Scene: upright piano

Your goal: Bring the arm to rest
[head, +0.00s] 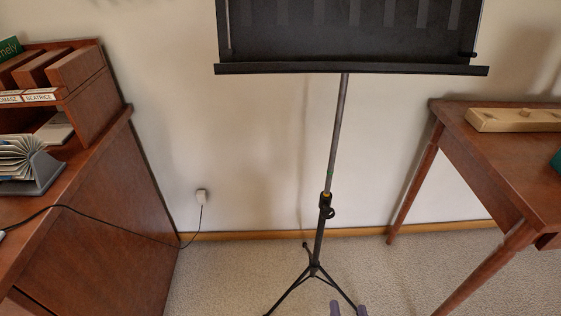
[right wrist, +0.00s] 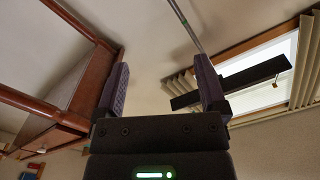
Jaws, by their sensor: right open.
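My right gripper (head: 348,309) shows only as two purple fingertips at the bottom edge of the head view, just right of the foot of the music stand. In the right wrist view my right gripper (right wrist: 163,66) is open, its two purple fingers wide apart with nothing between them but wall and floor background. The rest of my right arm is out of the head view. My left gripper is in neither view.
A black music stand (head: 351,69) on a tripod stands in the middle. A wooden desk (head: 110,190) with organisers is at left, its cord running to a wall socket (head: 202,196). A wooden table (head: 490,165) holding a tan box (head: 513,120) is at right. Carpet (head: 225,280) lies between.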

